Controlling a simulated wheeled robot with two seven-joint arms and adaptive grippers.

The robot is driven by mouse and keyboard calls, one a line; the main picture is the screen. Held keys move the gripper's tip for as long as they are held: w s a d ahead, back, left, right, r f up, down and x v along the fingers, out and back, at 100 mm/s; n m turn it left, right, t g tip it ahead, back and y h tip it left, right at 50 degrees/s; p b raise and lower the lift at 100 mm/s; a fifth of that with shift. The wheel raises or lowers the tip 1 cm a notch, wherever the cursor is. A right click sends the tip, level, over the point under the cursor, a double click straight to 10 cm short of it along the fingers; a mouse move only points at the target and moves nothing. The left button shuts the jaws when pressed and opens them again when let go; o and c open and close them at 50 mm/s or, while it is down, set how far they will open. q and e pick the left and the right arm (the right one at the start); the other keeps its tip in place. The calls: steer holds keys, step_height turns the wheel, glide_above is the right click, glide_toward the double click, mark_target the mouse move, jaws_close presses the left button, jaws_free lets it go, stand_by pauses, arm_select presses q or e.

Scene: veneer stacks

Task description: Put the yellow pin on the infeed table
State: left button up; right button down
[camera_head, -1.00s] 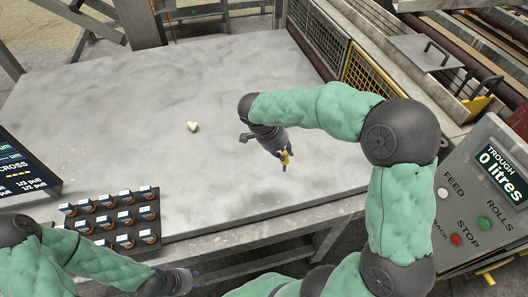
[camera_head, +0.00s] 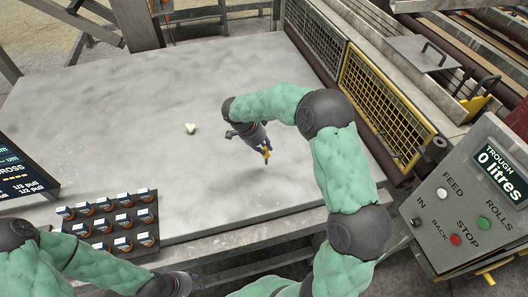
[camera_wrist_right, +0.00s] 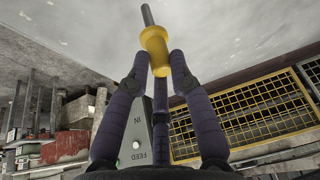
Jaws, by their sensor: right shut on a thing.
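The yellow pin (camera_head: 267,154) hangs from my right gripper (camera_head: 262,147) in the head view. In the right wrist view the pin (camera_wrist_right: 154,42) has a yellow body and a grey rod end, and the fingers (camera_wrist_right: 160,68) are shut on its yellow part. The infeed table (camera_head: 110,120) is the broad grey slab under it. The pin is over the table's right half; I cannot tell whether its tip touches the surface. My left gripper (camera_head: 184,283) is at the bottom edge, partly cut off, and its jaws are unclear.
A small pale lump (camera_head: 190,128) lies mid-table. A dark rack of several labelled pieces (camera_head: 112,222) and a screen (camera_head: 18,170) stand at the near left. Yellow mesh guards (camera_head: 372,95) line the right side. A control panel (camera_head: 470,205) stands at the right. Most of the table is clear.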

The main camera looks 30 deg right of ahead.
steer(key=shift+f, duration=1.45)
steer(key=shift+f+b, duration=0.2)
steer(key=shift+b, duration=0.1)
steer(key=c, duration=1.1)
jaws_free()
steer(key=shift+r, duration=0.15)
steer(key=shift+r+p, duration=0.15)
steer(key=shift+p, duration=0.2)
steer(key=v, duration=1.1)
steer(key=shift+a+r+p, duration=0.15)
steer(key=shift+r+p, duration=0.2)
steer(key=shift+r, duration=0.05)
